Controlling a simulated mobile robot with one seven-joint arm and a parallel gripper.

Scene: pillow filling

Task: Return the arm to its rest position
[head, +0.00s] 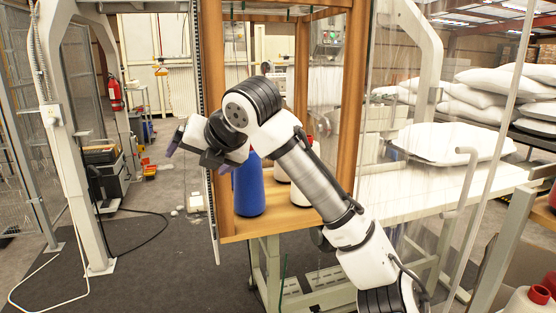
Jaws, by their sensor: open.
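My arm reaches up from the lower right and bends at a dark elbow in front of the wooden frame. My gripper (190,150) is at its far end, left of the frame's front post. It is open, and I see nothing held in it. A blue cone-shaped spool (249,190) stands upright on the wooden shelf (262,226), to the right of my gripper and apart from it. White spools (300,194) stand behind my forearm, which partly hides them.
Wooden posts (355,85) and a clear curtain stand close to my arm. A white table (405,203) on the right bears a white pillow (452,143). More pillows are stacked behind it. A metal rail (500,245) is at the right. The dark floor (150,265) at left is mostly open.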

